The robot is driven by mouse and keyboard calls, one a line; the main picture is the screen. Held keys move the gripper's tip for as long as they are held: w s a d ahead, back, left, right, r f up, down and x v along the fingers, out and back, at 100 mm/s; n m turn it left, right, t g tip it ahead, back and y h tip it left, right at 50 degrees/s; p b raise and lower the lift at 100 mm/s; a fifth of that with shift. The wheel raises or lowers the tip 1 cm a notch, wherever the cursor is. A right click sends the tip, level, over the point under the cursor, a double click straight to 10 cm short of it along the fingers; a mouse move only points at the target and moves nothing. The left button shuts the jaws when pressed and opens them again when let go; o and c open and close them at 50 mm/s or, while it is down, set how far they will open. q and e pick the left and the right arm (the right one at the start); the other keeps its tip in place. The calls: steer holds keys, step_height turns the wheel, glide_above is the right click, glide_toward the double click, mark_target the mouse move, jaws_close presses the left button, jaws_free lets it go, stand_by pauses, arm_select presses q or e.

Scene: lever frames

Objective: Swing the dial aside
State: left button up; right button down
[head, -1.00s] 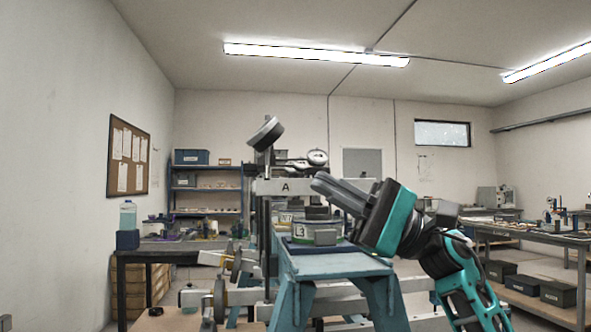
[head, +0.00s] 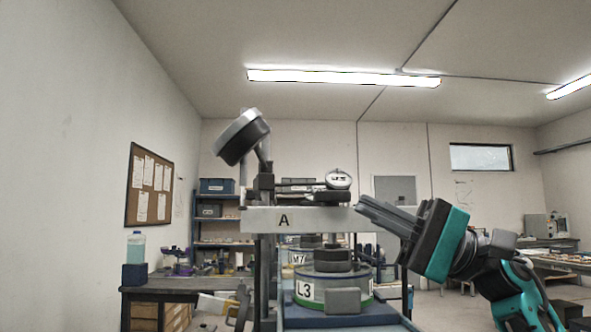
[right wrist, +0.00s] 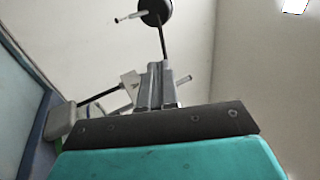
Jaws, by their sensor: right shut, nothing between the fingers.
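A round dial (head: 243,137) with a grey rim and black back sits on a tilted arm above the left end of a light beam (head: 325,219) marked "A". A dark disc on a thin rod (right wrist: 155,12), which looks like this dial, shows at the top of the right wrist view. A smaller white-faced dial (head: 340,179) sits above the beam's right part. My right gripper (head: 360,206) is shut and empty, its tips by the beam's right end; I cannot tell if they touch. Its fingers also show in the right wrist view (right wrist: 161,82). My left gripper is out of view.
Weights marked "L3" (head: 304,290) and "M7" (head: 298,259) stand below and behind the beam. A bench with a bottle (head: 136,246) is at the left, under a notice board (head: 149,187). The air above and left of the big dial looks clear.

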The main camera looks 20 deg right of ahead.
steer(key=p, duration=0.4)
glide_toward(261, 152)
steer(key=a+r, duration=0.2)
steer(key=a, duration=0.3)
steer(key=shift+w+a+r, duration=0.15)
steer(key=shift+w+r, duration=0.25)
steer(key=shift+w, duration=0.25)
steer(key=shift+w+a+r, duration=0.1)
steer(key=shift+w+a, duration=0.05)
steer(key=shift+a, duration=0.2)
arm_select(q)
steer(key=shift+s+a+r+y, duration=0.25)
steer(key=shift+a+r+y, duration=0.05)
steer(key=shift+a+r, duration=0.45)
